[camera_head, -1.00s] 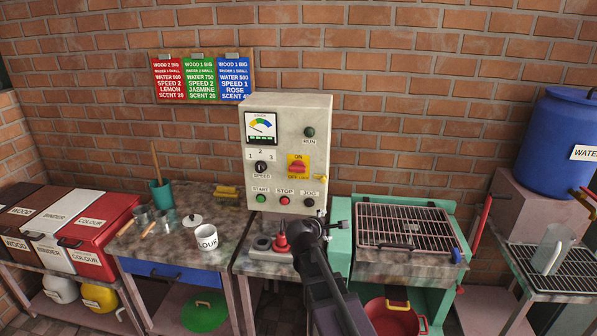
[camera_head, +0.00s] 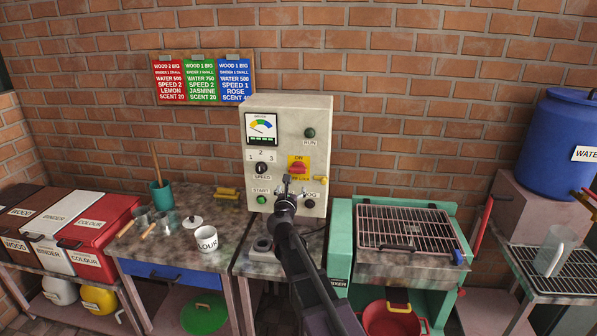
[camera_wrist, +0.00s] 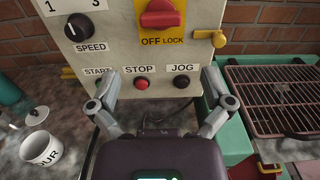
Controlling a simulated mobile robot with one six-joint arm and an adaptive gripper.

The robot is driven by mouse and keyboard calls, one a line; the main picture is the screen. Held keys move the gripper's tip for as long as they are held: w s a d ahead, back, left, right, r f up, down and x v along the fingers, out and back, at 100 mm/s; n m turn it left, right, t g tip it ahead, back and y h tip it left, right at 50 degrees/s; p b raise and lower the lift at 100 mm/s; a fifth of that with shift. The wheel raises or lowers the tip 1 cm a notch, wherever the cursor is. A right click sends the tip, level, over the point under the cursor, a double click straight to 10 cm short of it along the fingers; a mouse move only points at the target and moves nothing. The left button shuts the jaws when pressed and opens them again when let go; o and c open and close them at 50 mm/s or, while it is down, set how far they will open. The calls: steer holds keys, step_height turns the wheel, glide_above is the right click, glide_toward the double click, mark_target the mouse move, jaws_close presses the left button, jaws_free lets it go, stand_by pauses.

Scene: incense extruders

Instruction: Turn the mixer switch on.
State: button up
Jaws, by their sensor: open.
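The mixer switch is a red rotary knob (camera_head: 298,167) on a yellow plate on the cream control box (camera_head: 318,120). ON is printed above it and OFF and LOCK below it. In the wrist view the red knob (camera_wrist: 160,14) is at the top centre, cut by the frame edge, and lies roughly horizontal. My gripper (camera_head: 287,181) is in front of the box, just below the knob. In the wrist view my gripper (camera_wrist: 163,83) is open and empty, its fingers either side of the red STOP button (camera_wrist: 141,83). I cannot tell whether it touches the panel.
A yellow lever (camera_wrist: 219,39) sticks out at the box's right edge. A speed dial (camera_head: 261,168) and the green START button (camera_head: 261,199) are left of my gripper. The grill rack (camera_head: 403,226) stands right and a white cup (camera_head: 207,241) left.

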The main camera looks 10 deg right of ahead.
mark_target(297, 171)
steer(key=shift+w, duration=0.15)
steer(key=x, duration=1.3)
steer(key=shift+w+d, duration=0.15)
steer(key=shift+w, duration=0.05)
steer(key=c, duration=0.8)
